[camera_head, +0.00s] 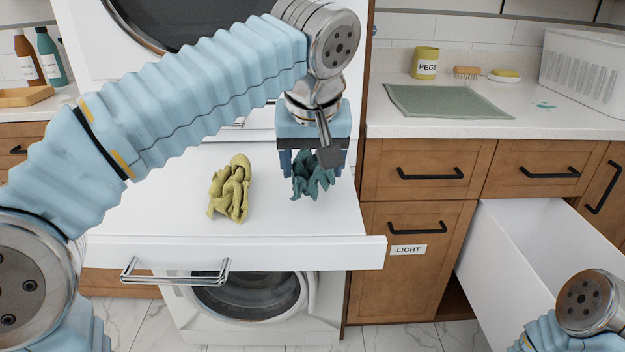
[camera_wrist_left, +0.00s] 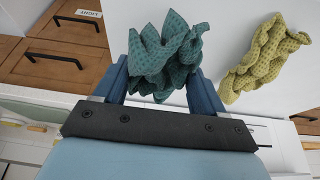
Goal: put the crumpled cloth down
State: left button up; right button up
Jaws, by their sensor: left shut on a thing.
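A crumpled teal cloth (camera_head: 313,176) is held between the fingers of my left gripper (camera_head: 313,170), over the right part of a white pull-out shelf (camera_head: 290,225). In the left wrist view the cloth (camera_wrist_left: 166,58) bunches between the two blue fingers. I cannot tell whether its lower end touches the shelf. A crumpled yellow-green cloth (camera_head: 231,188) lies on the shelf to the left of the gripper, apart from it. It also shows in the left wrist view (camera_wrist_left: 264,60). Part of my right arm shows at the lower right, but its gripper is out of view.
A washing machine (camera_head: 250,297) stands below the shelf, and another appliance (camera_head: 185,20) is above. On the right counter are a grey-green mat (camera_head: 446,101), a PEGS pot (camera_head: 425,63), a brush (camera_head: 467,72) and a white basket (camera_head: 585,70). An open white drawer (camera_head: 540,260) juts out at right.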

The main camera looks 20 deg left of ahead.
pick_arm(q)
jog(key=shift+f, duration=1.5)
jog(key=shift+f, duration=0.1)
jog(key=o, duration=1.1)
jog(key=shift+r, duration=0.25)
jog(key=p+v, duration=0.2)
jog(key=v, duration=0.9)
jog(key=shift+d, duration=0.1)
jog(key=shift+s+r, duration=0.25)
jog(key=shift+r, duration=0.05)
